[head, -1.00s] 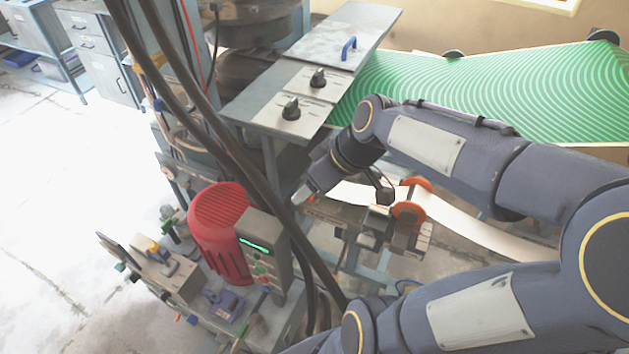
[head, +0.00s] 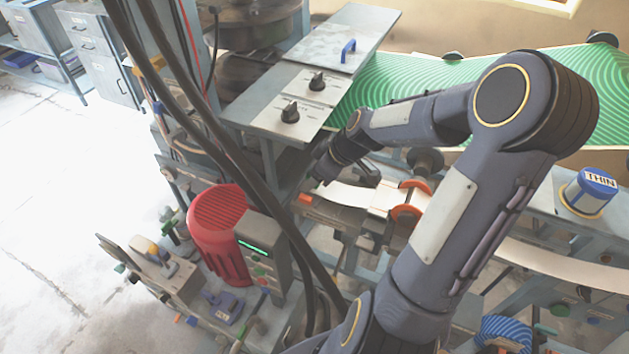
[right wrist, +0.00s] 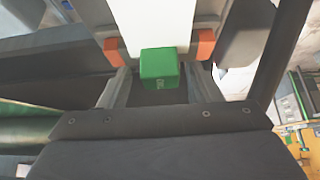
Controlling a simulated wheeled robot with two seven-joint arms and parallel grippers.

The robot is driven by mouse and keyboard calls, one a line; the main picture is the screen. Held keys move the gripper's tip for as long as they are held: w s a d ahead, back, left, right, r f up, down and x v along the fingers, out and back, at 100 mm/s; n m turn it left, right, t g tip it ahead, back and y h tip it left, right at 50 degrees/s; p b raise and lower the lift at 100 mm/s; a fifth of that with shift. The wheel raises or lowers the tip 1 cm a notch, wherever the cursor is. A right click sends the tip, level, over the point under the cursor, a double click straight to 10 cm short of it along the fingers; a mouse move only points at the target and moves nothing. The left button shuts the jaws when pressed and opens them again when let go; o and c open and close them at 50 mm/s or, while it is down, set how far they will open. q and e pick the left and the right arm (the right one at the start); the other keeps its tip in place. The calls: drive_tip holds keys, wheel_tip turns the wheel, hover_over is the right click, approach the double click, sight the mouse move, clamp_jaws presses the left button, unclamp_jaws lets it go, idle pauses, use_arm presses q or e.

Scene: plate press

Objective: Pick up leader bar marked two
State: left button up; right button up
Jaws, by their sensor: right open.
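My right gripper (head: 322,172) is at the left end of a pale strip (head: 347,194) in the head view. In the right wrist view, the gripper (right wrist: 160,82) is open, with a grey finger on each side of a green block (right wrist: 159,64). The block lies at the end of a white surface, between two orange pieces. A faint mark on its lower face is too small to read, so I cannot tell whether it is the leader bar marked two. Any contact between fingers and block is unclear. My left gripper is not in view.
Orange guides (head: 406,213) stand at the strip. A red motor housing (head: 217,222) and hanging black cables are to the left. A grey control panel (head: 305,98) and a green patterned sheet (head: 420,85) lie behind. A tin marked THIN (head: 589,193) stands at right.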

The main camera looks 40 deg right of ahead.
drive_tip(key=shift+w+f, duration=0.1)
drive_tip(key=shift+f, duration=0.05)
drive_tip(key=c, duration=1)
drive_tip(key=shift+c, duration=0.6)
